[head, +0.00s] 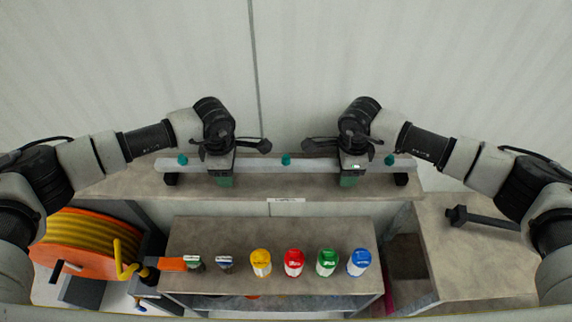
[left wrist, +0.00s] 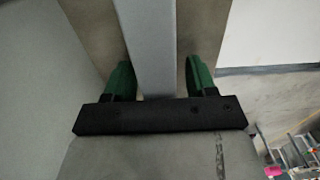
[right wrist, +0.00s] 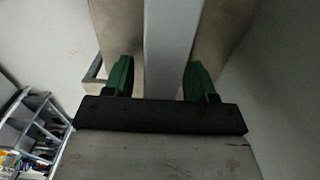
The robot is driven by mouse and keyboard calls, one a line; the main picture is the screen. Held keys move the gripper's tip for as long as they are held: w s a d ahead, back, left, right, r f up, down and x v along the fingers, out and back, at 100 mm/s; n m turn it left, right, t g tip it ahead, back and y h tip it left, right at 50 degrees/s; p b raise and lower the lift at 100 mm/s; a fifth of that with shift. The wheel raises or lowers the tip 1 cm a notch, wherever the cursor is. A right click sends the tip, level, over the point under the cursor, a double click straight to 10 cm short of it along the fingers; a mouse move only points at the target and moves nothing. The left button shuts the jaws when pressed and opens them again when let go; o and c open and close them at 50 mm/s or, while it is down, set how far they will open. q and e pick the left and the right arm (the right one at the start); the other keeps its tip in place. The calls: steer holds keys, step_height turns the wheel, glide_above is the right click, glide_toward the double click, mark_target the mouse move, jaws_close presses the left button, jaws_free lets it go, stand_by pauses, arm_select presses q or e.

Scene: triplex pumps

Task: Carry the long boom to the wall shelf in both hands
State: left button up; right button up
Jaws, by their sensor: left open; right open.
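The long boom (head: 287,166) is a pale grey bar with teal knobs. It lies level along the wall shelf (head: 120,185), its ends by black supports at left and right. My left gripper (head: 221,180) is at the boom's left part, and my right gripper (head: 350,180) at its right part. In the left wrist view, the boom (left wrist: 148,45) runs between the open green fingers (left wrist: 158,80), with gaps on both sides. In the right wrist view, the boom (right wrist: 170,45) likewise lies between open green fingers (right wrist: 158,78), apart from both.
A nearer bench (head: 205,240) holds yellow, red (head: 293,262), green and blue-capped containers. An orange reel with yellow hose (head: 85,240) stands at left. A black bar-like tool (head: 480,217) lies on the right bench (head: 440,255). The wall rises behind the shelf.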

arm_select(q)
jaws_close()
arm_select(e)
jaws_close()
arm_select(q)
steer(key=shift+r, duration=0.15)
arm_select(e)
steer(key=shift+r, duration=0.15)
